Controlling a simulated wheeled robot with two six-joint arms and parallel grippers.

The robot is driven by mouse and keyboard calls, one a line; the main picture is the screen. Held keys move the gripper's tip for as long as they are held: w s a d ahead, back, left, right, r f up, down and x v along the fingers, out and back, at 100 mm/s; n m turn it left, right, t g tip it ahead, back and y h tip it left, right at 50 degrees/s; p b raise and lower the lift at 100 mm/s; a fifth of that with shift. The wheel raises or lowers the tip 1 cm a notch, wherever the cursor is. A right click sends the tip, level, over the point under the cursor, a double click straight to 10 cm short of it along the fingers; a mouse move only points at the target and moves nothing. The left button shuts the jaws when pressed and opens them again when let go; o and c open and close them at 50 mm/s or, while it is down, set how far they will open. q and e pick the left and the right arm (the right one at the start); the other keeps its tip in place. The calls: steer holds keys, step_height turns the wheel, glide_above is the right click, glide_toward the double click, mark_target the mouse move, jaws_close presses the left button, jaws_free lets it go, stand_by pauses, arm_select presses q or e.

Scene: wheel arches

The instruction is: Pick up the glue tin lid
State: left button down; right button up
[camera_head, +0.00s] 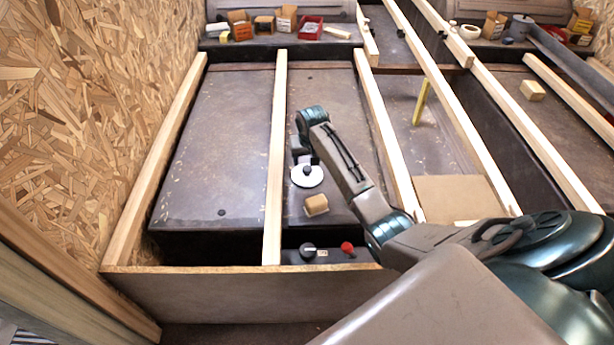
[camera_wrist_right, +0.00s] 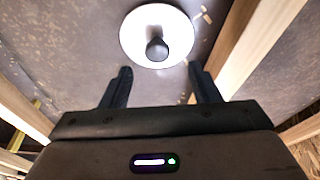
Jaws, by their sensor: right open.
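The glue tin lid, a white disc with a black knob (camera_head: 307,181), lies on the dark panel between two pale wooden battens. It also shows in the right wrist view (camera_wrist_right: 140,37), at the top middle, with its dark knob upright. My right gripper (camera_head: 303,158) is over the far edge of the lid in the head view and hides part of it. In the wrist view the right gripper (camera_wrist_right: 160,70) is open and empty, its two fingers apart. The knob lies beyond the fingertips, in line with the gap between them. My left gripper is in neither view.
A small wooden block (camera_head: 316,205) lies just in front of the lid. A dark strip with a black knob and a red knob (camera_head: 347,247) is near the front board. Battens (camera_head: 275,150) run on both sides. Small boxes and a red tray (camera_head: 310,27) stand at the back.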

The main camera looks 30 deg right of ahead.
mark_target(307, 168)
steer(key=b+x, duration=0.2)
steer(key=x, duration=0.3)
steer(key=shift+d+f, duration=0.15)
steer(key=shift+f, duration=0.1)
steer(key=shift+c, duration=0.5)
steer(key=shift+s, duration=0.1)
steer(key=c, duration=1)
